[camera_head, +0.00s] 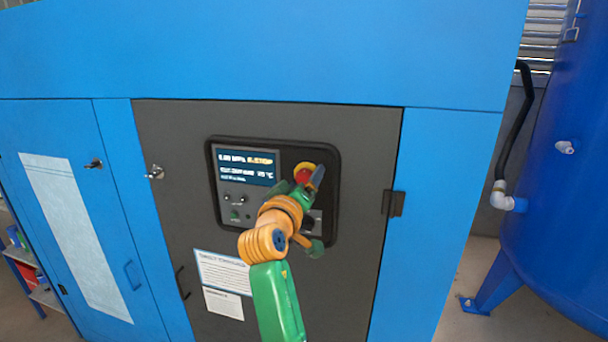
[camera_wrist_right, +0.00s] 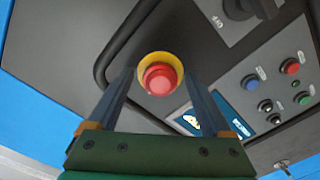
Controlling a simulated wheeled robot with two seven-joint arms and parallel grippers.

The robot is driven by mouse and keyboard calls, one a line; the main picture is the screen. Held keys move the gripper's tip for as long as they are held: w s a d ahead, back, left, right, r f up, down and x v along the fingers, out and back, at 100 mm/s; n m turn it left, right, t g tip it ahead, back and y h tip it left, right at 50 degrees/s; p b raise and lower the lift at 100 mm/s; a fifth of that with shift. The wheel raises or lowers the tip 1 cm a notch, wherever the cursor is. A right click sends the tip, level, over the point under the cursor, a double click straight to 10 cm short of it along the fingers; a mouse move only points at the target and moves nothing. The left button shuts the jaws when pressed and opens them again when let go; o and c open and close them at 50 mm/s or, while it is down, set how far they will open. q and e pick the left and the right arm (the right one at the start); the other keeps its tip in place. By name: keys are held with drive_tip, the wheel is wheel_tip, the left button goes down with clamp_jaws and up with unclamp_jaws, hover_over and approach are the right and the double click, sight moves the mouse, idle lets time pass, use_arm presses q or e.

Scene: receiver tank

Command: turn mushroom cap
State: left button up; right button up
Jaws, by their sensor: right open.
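The red mushroom cap (camera_head: 303,174) sits on a yellow ring at the upper right of the black control panel (camera_head: 328,158). In the right wrist view the cap (camera_wrist_right: 160,77) is centred between my two fingers, with a gap on each side. My right gripper (camera_head: 311,178) is open in front of the panel, and in the head view it partly covers the cap. Whether the fingertips reach past the cap's face I cannot tell. My left gripper is not in view.
A display screen (camera_head: 247,167) and small buttons are on the panel's left half. A black rotary switch (camera_wrist_right: 245,8) is near the cap. The grey door has a latch (camera_head: 155,172) and paper labels (camera_head: 222,272). A blue tank (camera_head: 565,180) stands at the right.

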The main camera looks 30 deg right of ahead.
drive_tip(key=shift+a, duration=0.1)
drive_tip(key=shift+c, duration=1.1)
clamp_jaws()
drive_tip(key=shift+a+m+b, duration=0.1)
drive_tip(key=shift+m+b, duration=3.05)
drive_tip(key=shift+m, duration=1.65)
drive_tip(key=shift+o, duration=1.1)
unclamp_jaws()
